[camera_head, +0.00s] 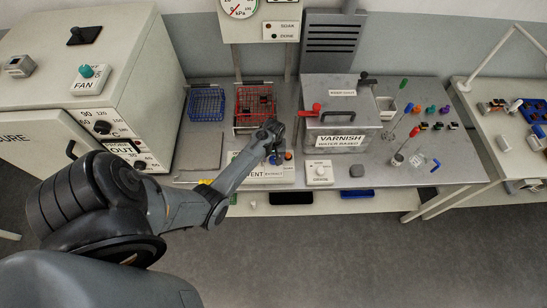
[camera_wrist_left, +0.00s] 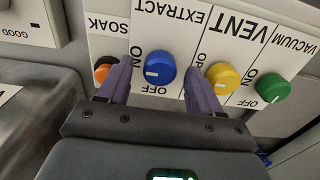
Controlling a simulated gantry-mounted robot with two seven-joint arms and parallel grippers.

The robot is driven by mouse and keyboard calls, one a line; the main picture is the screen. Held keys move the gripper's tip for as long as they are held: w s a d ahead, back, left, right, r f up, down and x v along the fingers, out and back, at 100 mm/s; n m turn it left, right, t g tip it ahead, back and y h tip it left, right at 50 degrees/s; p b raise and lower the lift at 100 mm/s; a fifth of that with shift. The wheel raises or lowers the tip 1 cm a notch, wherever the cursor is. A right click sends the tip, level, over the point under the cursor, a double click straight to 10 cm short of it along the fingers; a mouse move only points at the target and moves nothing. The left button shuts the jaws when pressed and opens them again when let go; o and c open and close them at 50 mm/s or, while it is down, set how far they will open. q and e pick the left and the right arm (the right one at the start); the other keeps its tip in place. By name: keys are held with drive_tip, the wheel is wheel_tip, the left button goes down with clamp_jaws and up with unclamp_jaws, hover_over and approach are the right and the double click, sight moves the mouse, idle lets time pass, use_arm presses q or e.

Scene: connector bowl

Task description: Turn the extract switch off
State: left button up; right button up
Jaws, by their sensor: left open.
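The extract switch is a blue round knob (camera_wrist_left: 160,68) on a white panel, under upside-down EXTRACT lettering in the left wrist view. Its white mark points left in that view, towards the ON side; OFF is printed below the knob. My left gripper (camera_wrist_left: 160,75) is open, with one finger on each side of the blue knob; I cannot tell whether they touch it. In the head view my left gripper (camera_head: 273,145) is over the switch panel (camera_head: 268,172) at the bench's front, hiding part of it. My right gripper is not in view.
A yellow vent knob (camera_wrist_left: 221,78) is close beside the right finger, with a green vacuum knob (camera_wrist_left: 272,90) beyond. An orange soak knob (camera_wrist_left: 103,72) is partly behind the left finger. A white timer box (camera_head: 318,173) and varnish tank (camera_head: 341,127) stand right of the panel.

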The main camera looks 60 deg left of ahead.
use_arm(q)
drive_tip(key=shift+f, duration=0.3)
drive_tip(key=shift+c, duration=0.2)
drive_tip(key=c, duration=1)
